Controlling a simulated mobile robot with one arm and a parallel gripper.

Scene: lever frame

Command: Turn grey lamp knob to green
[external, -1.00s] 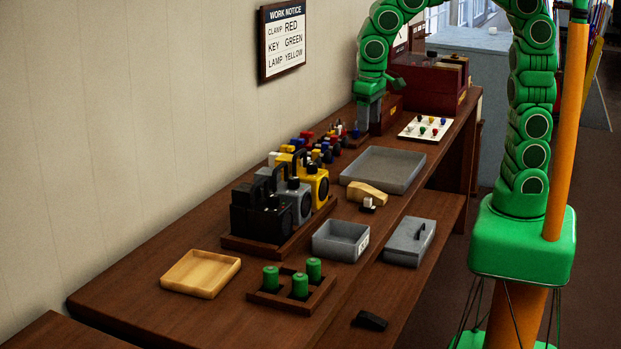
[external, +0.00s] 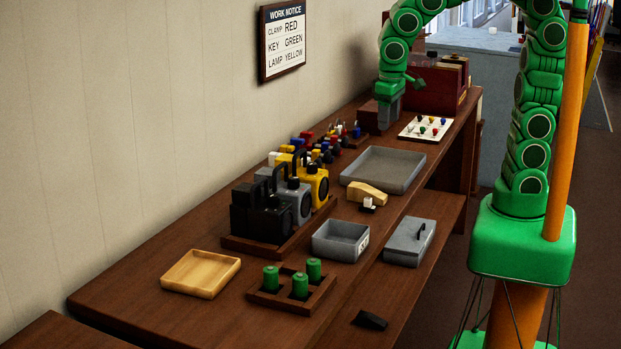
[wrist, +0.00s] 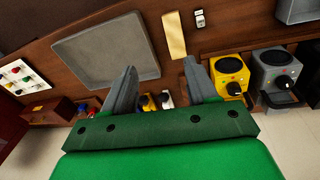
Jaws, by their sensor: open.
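The grey lamp (external: 297,199) stands on a wooden base between the black lamp (external: 252,215) and the yellow lamp (external: 317,180). In the wrist view the grey lamp (wrist: 277,62) is at the right, with its dark round knob (wrist: 281,83) on the front. Small coloured marks surround the knob; its exact setting is too small to tell. My gripper (external: 387,120) is at the far end of the bench, well away from the lamps. In the wrist view my gripper (wrist: 160,67) has its fingers spread, with nothing between them.
A grey tray (external: 345,187) and a yellow block (external: 368,191) lie between my gripper and the bench's near part. A white board with coloured knobs (external: 425,128) is beside my gripper. Several small coloured items (external: 320,147) stand along the wall. A work notice (external: 283,40) hangs above.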

